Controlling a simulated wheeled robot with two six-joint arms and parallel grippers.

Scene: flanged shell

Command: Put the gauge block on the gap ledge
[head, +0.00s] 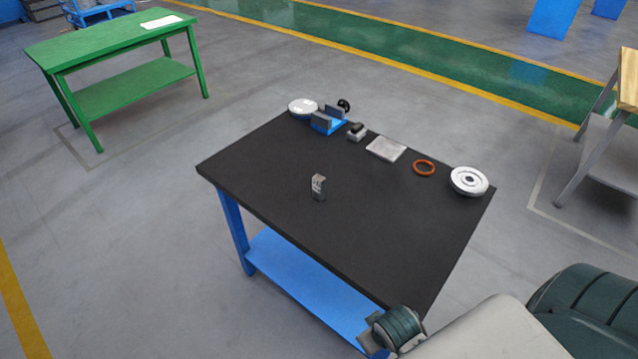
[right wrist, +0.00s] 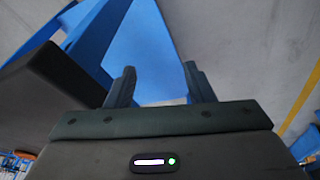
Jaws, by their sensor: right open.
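A small upright grey metal block (head: 318,187) with a darker side stands alone near the middle of the black tabletop. It looks like the gauge block, though its details are too small to be sure. I cannot clearly pick out the gap ledge; a blue fixture with grey upright jaws (head: 328,121) stands at the far edge. My right gripper (head: 370,333) is low at the table's front edge, away from the block. In the right wrist view its fingers (right wrist: 160,84) are apart with nothing between them. My left gripper is not in view.
Along the far edge of the black table (head: 270,205) are a white disc (head: 303,107), a small grey-black piece (head: 356,132), a grey plate (head: 386,148), an orange ring (head: 424,167) and a round flanged part (head: 469,181). The front of the tabletop is clear.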

